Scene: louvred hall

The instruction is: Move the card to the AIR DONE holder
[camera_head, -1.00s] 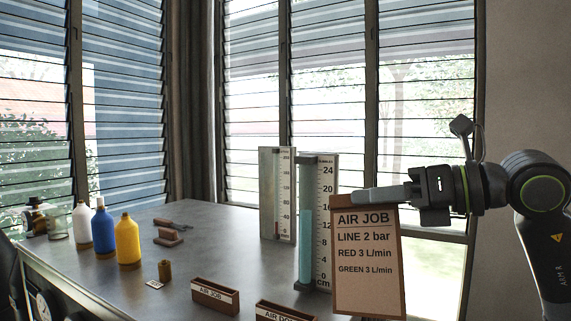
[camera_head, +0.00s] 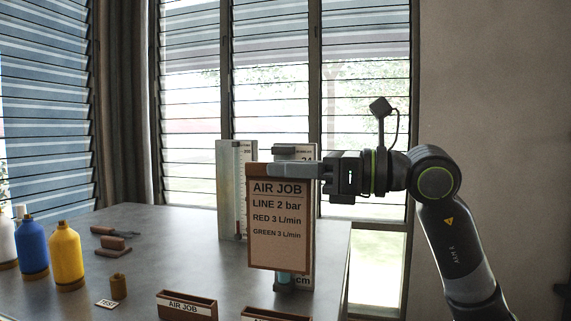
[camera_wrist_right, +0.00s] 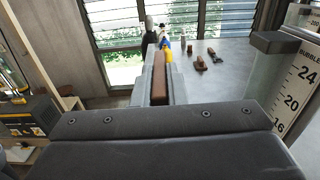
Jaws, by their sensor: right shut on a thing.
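The AIR JOB card (camera_head: 278,232), a tan sheet on a brown board, hangs upright from my right gripper (camera_head: 294,170). The gripper is shut on its top edge. In the right wrist view the card's brown top edge (camera_wrist_right: 159,80) shows between the fingers. The card is above the table, apart from both holders. The AIR DONE holder (camera_head: 262,314), a low brown box, lies below the card at the bottom edge of the head view, mostly cut off. The AIR JOB holder (camera_head: 187,301) stands left of it, with no card visible in it. My left gripper is not in view.
Two upright gauges stand behind the card: a left panel (camera_head: 229,185) and a scaled tube (camera_head: 293,151), largely hidden by the card. Bottles (camera_head: 67,257), a small brown cylinder (camera_head: 118,286) and a TEST tag (camera_head: 107,303) are at left. The table (camera_head: 185,240) between is clear.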

